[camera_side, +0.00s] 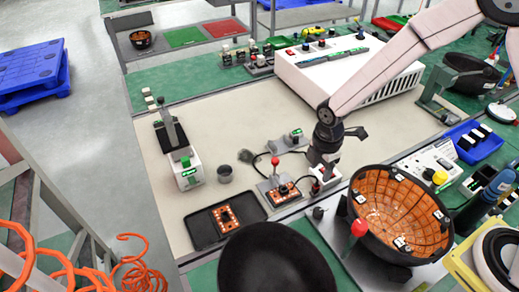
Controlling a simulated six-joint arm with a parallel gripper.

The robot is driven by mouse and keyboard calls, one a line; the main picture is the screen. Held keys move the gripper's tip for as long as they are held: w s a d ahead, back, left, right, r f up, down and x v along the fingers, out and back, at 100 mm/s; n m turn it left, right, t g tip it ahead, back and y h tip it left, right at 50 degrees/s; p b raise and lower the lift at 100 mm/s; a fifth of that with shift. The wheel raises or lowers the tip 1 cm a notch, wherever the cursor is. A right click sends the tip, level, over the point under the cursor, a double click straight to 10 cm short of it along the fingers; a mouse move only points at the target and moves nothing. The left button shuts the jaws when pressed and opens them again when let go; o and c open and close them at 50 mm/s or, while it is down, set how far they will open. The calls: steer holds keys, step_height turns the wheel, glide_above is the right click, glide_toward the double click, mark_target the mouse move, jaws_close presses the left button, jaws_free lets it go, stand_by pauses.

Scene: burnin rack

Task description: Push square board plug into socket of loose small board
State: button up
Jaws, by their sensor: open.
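My gripper (322,165) is low over the work surface, just right of a fixture with a red-knobbed lever (275,162). Its fingers point down at a small white block (324,181); I cannot tell whether they touch it. A small orange board (285,193) sits in the fixture, close to the left of my gripper. Another small orange board (227,218) lies in a flat black tray (202,229) further left. A dark cable (298,178) runs near the fixture and gripper. The plug and the socket are too small or hidden to make out.
A large orange-lined bowl (400,215) stands right of my gripper, with a red-knobbed lever (359,228) before it. A black round bowl (275,262) is in front. A white box (345,68) stands behind. The beige mat (215,115) is largely clear at back left.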

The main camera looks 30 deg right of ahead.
mark_target(317, 182)
steer(key=shift+f, duration=3.6)
jaws_close()
steer(key=shift+r, duration=0.65)
steer(key=shift+r, duration=0.7)
steer(key=shift+r, duration=0.35)
steer(key=shift+r, duration=0.7)
